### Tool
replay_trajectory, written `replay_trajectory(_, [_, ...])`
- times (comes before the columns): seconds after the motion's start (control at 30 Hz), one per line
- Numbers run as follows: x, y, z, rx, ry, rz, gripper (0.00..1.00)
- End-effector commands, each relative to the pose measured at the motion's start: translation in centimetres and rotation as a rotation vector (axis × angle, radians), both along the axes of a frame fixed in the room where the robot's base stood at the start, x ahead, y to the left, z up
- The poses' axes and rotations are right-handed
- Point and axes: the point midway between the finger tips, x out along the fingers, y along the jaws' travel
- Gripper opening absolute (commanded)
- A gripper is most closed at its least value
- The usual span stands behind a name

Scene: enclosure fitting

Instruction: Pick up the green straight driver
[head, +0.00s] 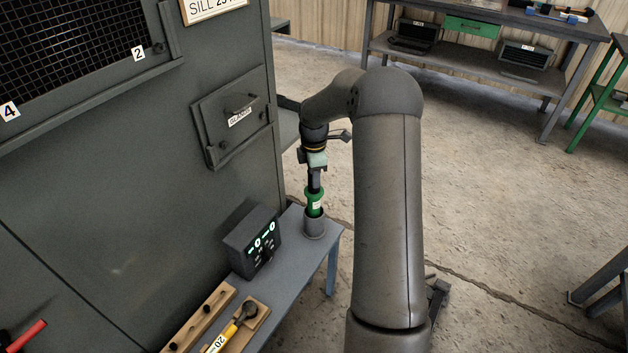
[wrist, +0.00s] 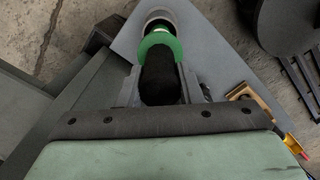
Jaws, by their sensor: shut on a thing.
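The green straight driver (head: 314,203) stands upright at the far end of the narrow grey bench, its lower end in a grey cup-like holder (head: 314,226). My gripper (head: 315,180) is directly above it, pointing down, with its fingers shut on the driver's dark upper part. In the wrist view the green collar of the driver (wrist: 162,42) shows just beyond my gripper (wrist: 160,88), with the dark part between the fingers. The holder's rim (wrist: 158,17) shows past the collar. The driver's tip is hidden in the holder.
A dark box with lit green digits (head: 252,242) stands on the bench (head: 290,262) left of the holder. Nearer are wooden racks (head: 203,318) and a yellow-handled tool (head: 230,332). The tall grey cabinet (head: 130,200) rises close on the left. Open floor lies to the right.

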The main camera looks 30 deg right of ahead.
Motion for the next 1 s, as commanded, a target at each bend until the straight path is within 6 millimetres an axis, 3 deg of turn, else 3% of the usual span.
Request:
replay_trajectory(0.17, [0.1,0.0,2.7,-0.002,-0.006,-0.001,0.0])
replay_trajectory(0.7, [0.1,0.0,14.2,-0.001,-0.006,0.0,0.0])
replay_trajectory(1.0, [0.1,0.0,17.2,-0.001,-0.004,0.001,0.0])
